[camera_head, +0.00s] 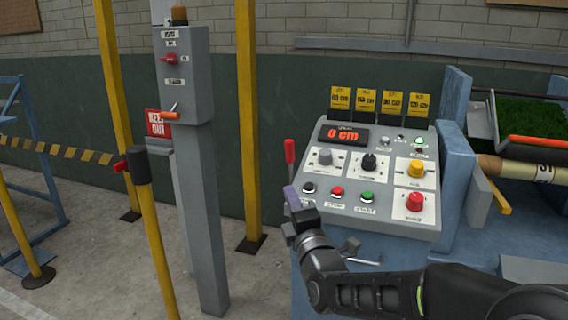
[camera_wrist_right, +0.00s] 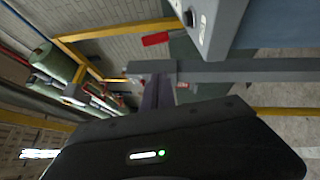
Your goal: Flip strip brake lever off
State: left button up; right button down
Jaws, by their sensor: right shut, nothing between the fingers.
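A lever with a red grip (camera_head: 290,152) stands upright at the left edge of the grey control console (camera_head: 330,212); its lower part is hidden behind my gripper. No readable label shows which lever is the strip brake. My right gripper (camera_head: 292,196) is shut and empty, just below the red grip in the picture; I cannot tell whether it touches the lever. In the right wrist view its purple fingers (camera_wrist_right: 158,95) show past the dark wrist housing. A metal lever (camera_head: 362,260) sticks out under the console front. My left gripper is not in view.
The console carries several knobs, buttons and a "0 cm" display (camera_head: 345,134). A grey post box (camera_head: 187,80) with an orange-handled lever (camera_head: 170,115) stands left. Yellow posts (camera_head: 247,120) rise nearby. Concrete floor is clear between post and console.

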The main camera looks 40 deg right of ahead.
jog(key=p, duration=0.1)
send_near(288, 162)
jog(key=w+a+r, duration=0.2)
jog(key=w+r, duration=0.1)
jog(key=w, duration=0.1)
jog(key=shift+w+d+r, duration=0.15)
jog(key=shift+w+d, duration=0.35)
jog(key=shift+d, duration=0.3)
jog(key=shift+w+d+r, duration=0.1)
jog(key=shift+w+d, duration=0.4)
jog(key=shift+d, duration=0.3)
jog(key=shift+p, duration=0.35)
